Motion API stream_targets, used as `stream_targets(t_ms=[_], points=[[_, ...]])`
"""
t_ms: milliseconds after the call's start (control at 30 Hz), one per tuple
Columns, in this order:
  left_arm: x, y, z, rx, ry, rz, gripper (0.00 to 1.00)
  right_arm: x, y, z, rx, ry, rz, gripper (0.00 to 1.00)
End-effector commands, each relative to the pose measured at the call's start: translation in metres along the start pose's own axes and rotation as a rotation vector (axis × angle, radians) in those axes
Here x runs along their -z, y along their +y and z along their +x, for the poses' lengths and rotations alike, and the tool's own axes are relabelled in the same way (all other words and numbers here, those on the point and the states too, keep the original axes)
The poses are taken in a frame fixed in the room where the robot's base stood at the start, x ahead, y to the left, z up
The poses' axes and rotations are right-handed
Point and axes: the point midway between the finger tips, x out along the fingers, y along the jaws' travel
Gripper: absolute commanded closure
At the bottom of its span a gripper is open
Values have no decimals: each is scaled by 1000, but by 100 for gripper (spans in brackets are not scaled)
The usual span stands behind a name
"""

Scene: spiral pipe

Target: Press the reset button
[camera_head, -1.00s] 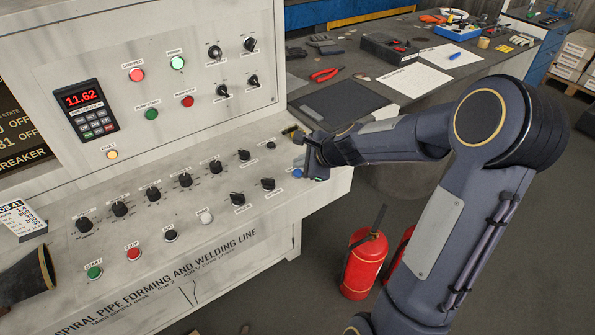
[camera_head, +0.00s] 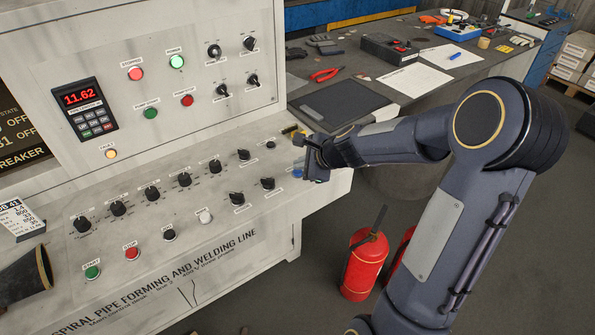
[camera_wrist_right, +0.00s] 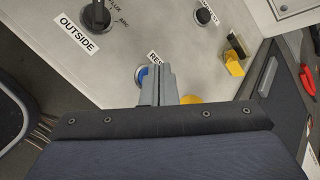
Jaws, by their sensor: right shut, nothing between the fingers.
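The blue reset button (camera_head: 297,173) sits at the right end of the sloping control desk, partly hidden by my right gripper (camera_head: 303,163). In the right wrist view the blue button (camera_wrist_right: 142,76) shows beside the left edge of my shut fingers (camera_wrist_right: 160,82), under a label partly covered by them, of which "RE" can be read. The fingers are empty and their tips are over or right at the button. I cannot tell whether they touch it. My left gripper is not in view.
Black knobs (camera_head: 237,199) line the desk left of my gripper. A yellow part (camera_wrist_right: 235,62) stands on the desk near my fingers, and another yellow shape (camera_wrist_right: 192,99) is partly hidden. A workbench with tools (camera_head: 345,105) is behind; a red extinguisher (camera_head: 363,265) stands on the floor.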

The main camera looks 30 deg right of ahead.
Motion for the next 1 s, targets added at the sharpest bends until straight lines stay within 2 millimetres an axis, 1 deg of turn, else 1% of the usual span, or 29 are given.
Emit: stream_targets(t_ms=[700,1000], points=[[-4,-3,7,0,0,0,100,4,4,6,0,0,0,100],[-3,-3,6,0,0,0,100,4,4,5,-1,0,0,100]])
